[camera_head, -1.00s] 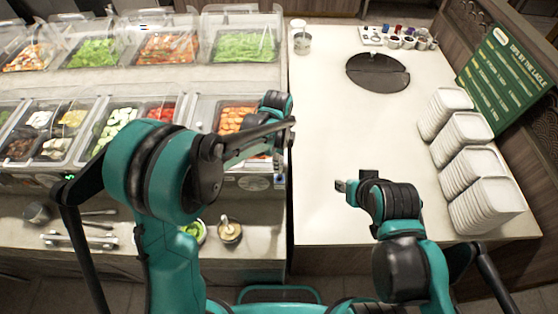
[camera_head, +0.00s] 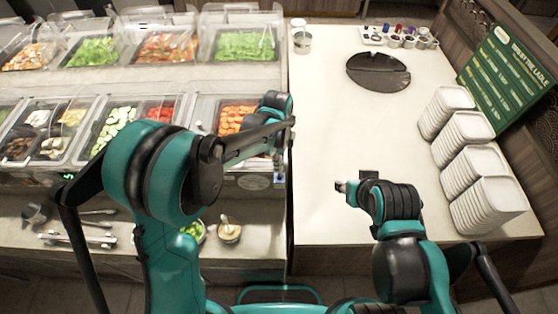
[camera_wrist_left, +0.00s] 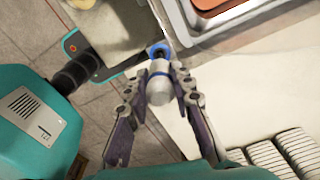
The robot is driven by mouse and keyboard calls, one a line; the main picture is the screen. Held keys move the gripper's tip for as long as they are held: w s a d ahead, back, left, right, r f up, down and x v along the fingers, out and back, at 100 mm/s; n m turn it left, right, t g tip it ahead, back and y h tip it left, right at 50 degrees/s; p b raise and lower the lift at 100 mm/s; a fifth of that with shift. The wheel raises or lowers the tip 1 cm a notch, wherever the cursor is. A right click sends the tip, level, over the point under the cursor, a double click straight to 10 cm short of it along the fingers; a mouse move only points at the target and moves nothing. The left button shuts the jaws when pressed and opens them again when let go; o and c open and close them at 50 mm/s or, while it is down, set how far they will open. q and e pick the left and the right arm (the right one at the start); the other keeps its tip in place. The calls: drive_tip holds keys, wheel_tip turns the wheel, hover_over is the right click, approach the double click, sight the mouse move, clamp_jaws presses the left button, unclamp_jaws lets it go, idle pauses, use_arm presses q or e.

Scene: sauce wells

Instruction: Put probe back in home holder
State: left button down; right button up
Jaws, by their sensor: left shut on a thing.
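My left gripper (camera_head: 278,158) is at the front right corner of the food counter, partly behind its own arm. In the left wrist view, its two fingers (camera_wrist_left: 160,88) are shut on the probe (camera_wrist_left: 159,94), a white-grey cylinder with a blue band. The probe's far end points at a blue ring (camera_wrist_left: 158,48) beside the counter edge, which may be the home holder. I cannot tell whether the tip is inside the ring. My right gripper (camera_head: 344,187) is over the white counter, away from the probe; its finger gap is unclear.
Food pans (camera_head: 237,118) with clear lids stand left of the gripper. A small blue display (camera_head: 279,178) sits on the counter front below it. Stacks of white trays (camera_head: 482,172) stand at the right. The middle of the white counter (camera_head: 340,130) is clear.

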use_arm(q)
drive_tip(key=shift+f+b, duration=1.15)
drive_tip(key=shift+f, duration=0.2)
drive_tip(key=shift+f+b, duration=0.3)
drive_tip(key=shift+f, duration=0.05)
drive_tip(key=shift+f+b, duration=0.6)
drive_tip(key=shift+f, duration=0.1)
drive_tip(key=c, duration=1.2)
unclamp_jaws()
